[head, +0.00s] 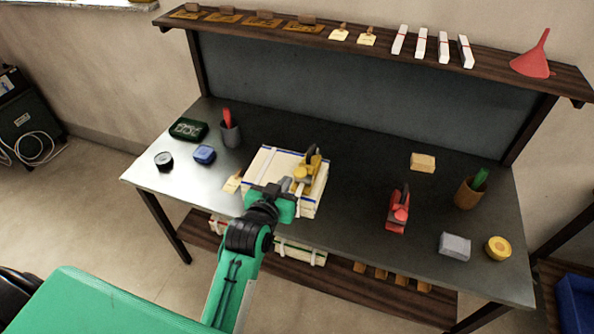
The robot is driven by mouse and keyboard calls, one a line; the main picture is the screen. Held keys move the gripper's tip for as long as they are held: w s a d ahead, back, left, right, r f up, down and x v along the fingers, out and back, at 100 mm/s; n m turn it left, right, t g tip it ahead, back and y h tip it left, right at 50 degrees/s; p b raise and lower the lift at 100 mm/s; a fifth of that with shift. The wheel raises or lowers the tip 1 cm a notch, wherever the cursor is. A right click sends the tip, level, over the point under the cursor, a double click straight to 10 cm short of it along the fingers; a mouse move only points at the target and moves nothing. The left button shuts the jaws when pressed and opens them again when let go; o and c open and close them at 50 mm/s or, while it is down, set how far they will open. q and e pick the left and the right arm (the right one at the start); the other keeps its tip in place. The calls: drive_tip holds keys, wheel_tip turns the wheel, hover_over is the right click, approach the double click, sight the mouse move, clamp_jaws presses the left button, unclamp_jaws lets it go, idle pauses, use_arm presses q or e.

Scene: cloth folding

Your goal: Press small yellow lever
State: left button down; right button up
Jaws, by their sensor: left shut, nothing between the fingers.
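A yellow tool with a lever (312,158) stands on a cream box (262,165) with blue lines on the dark workbench. My left gripper (294,188) is shut and empty. It is at the front of the box, just before the yellow tool, and overlaps its lower part in the picture. Whether the fingers touch the tool or its lever cannot be told. A similar red tool (398,212) stands on the bench to the right. My right gripper does not show.
The dark workbench (345,225) has free room between the box and the red tool. A grey block (454,246), a yellow roll (498,249) and a brown cup (468,192) stand at the right. A blue item (204,154) and a dark cup (230,134) stand at the left.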

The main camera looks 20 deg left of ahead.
use_arm(q)
drive_tip(key=shift+a+r, duration=0.1)
drive_tip(key=shift+r, duration=0.3)
drive_tip(key=p, duration=0.4)
hover_over(302, 172)
drive_tip(key=s, duration=0.2)
wheel_tip(302, 172, down, 2)
drive_tip(key=shift+s+a+f+p, duration=0.15)
drive_tip(key=shift+a+f+p, duration=0.1)
drive_tip(key=shift+f, duration=0.9)
drive_tip(key=shift+s+a+f+p, duration=0.1)
drive_tip(key=shift+f+p, duration=0.15)
drive_tip(key=shift+f, duration=0.9)
